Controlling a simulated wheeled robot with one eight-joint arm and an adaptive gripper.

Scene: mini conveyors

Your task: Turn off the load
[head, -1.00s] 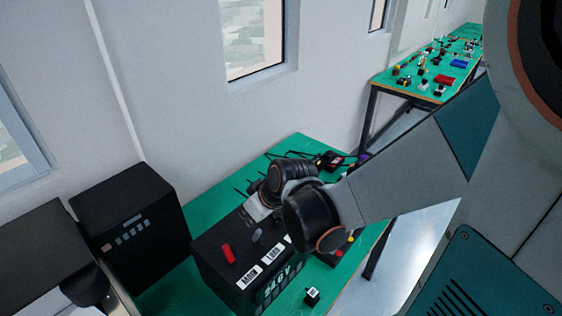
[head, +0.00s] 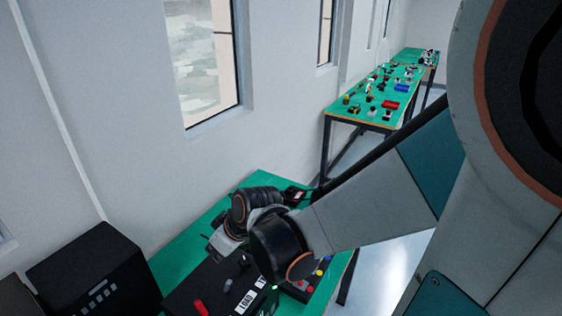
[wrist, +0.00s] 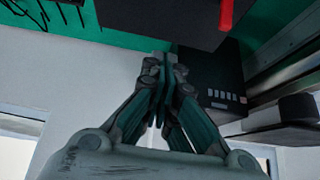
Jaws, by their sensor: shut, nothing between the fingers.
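The black box (head: 183,293) with white labels, one reading like "LOAD", stands on the green table at the bottom of the head view, cut off by the frame edge. On its top are a red lever (head: 200,307), a grey lever (head: 228,285) and a black one (head: 243,263). My gripper (wrist: 164,62) is shut and empty, fingertips together. In the head view it is near the box's far end, partly hidden by my wrist. I cannot tell whether it touches anything.
A black cabinet (head: 95,275) with several buttons stands left of the box. A panel with red and yellow buttons (head: 310,285) is to the right. Cables and a small device (head: 295,194) lie behind. Farther tables (head: 350,112) carry small parts. The wall is close behind.

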